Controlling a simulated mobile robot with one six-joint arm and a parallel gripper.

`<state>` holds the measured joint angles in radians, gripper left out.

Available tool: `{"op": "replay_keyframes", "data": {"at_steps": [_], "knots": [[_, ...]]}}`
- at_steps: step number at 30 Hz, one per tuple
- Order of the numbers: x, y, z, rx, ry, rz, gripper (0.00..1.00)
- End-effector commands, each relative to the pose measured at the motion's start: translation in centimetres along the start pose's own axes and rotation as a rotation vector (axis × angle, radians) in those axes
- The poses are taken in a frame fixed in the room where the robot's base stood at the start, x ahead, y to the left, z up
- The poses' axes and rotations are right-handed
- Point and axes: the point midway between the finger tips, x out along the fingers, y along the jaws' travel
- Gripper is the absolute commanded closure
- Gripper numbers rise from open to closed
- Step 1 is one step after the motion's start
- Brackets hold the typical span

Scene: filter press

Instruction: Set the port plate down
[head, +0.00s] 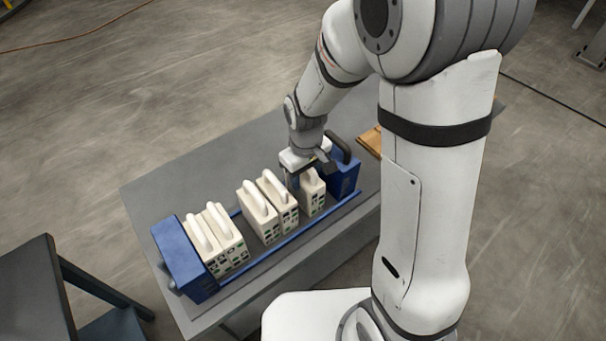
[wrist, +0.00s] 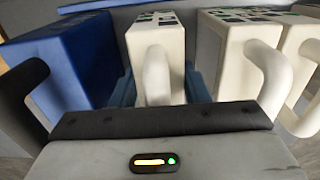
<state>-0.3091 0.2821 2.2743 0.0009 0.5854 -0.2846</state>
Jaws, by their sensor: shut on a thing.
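A cream port plate (head: 313,196) with small coloured ports on its end face stands upright between the rails, just left of the dark-handled blue block. My gripper (head: 306,172) is above it and shut on its handle, partly hiding it. In the wrist view the held port plate (wrist: 155,45) is in the middle, its white handle running down behind the dark edge of my gripper (wrist: 160,118). I cannot tell whether the plate's underside touches the rails.
A blue block with a dark handle (head: 345,175) stands close right of the held plate. Several cream plates (head: 262,228) stand to its left, up to a blue end block (head: 183,262). A blue rail (head: 290,239) runs along the front. A wooden piece (head: 370,140) lies behind.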

Motion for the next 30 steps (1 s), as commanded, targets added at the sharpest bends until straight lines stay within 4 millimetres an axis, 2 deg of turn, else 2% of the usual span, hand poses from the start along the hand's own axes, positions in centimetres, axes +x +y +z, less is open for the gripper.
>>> {"op": "replay_keyframes", "data": {"at_steps": [5,6,13,23,26,30], "knots": [[0.3,0.0,0.0,0.000,0.001,0.000,0.92],[0.3,0.0,0.0,-0.001,0.000,0.000,0.57],[0.2,0.0,0.0,-0.001,0.000,0.000,0.38],[-0.2,-0.1,0.0,-0.001,0.000,0.000,0.37],[-1.3,0.0,-0.1,-0.001,0.005,0.001,0.37],[-4.2,0.0,-0.2,-0.002,0.007,0.002,0.37]]}}
